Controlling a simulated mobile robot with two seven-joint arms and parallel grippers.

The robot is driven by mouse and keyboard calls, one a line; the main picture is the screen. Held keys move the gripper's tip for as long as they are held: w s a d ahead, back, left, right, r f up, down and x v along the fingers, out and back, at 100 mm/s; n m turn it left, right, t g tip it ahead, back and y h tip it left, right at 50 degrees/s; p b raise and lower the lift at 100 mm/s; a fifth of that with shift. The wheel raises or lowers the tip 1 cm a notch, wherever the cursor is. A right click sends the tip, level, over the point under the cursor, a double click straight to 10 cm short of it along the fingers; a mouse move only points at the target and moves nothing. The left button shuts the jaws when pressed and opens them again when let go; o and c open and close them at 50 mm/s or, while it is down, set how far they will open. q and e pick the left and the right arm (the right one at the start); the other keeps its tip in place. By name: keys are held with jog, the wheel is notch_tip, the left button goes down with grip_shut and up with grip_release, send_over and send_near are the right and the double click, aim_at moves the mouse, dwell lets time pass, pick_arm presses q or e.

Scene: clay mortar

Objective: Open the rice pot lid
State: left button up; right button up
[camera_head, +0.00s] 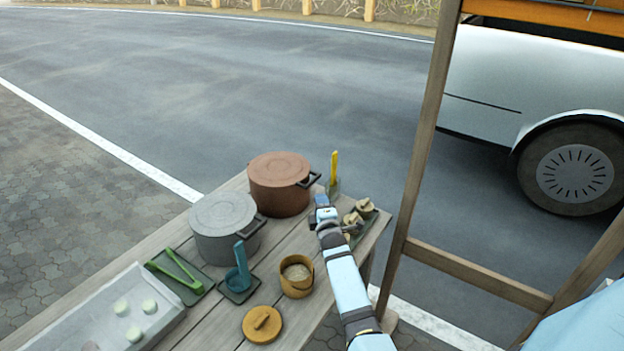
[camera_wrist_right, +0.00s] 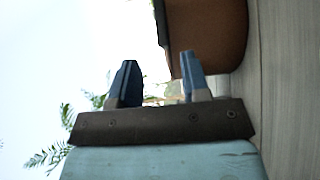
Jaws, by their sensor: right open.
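A reddish-brown pot (camera_head: 279,187) with its lid on stands at the far end of the table, a dark handle at its right. A grey pot (camera_head: 225,230), also lidded, stands to its left and nearer. I cannot tell which one is the rice pot. My right gripper (camera_head: 322,199) is just right of the brown pot, close to its handle. In the right wrist view, the gripper (camera_wrist_right: 158,78) is open with nothing between its fingers. The brown pot's side (camera_wrist_right: 215,40) rises beyond the right finger, apart from it as far as I can tell. My left gripper is out of view.
A small tan pot (camera_head: 297,283) stands open, its round wooden lid (camera_head: 262,324) beside it. A teal ladle (camera_head: 241,270), green tongs (camera_head: 178,270) and a pale tray (camera_head: 105,315) lie nearer left. Small jars (camera_head: 364,208) stand right of the gripper; a yellow-handled utensil (camera_head: 334,168) is behind it.

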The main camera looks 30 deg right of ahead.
aim_at(313, 182)
jog(key=b+x, duration=0.1)
jog(key=x, duration=1.1)
jog(key=shift+w, duration=0.2)
jog(key=shift+c, duration=0.2)
grip_shut()
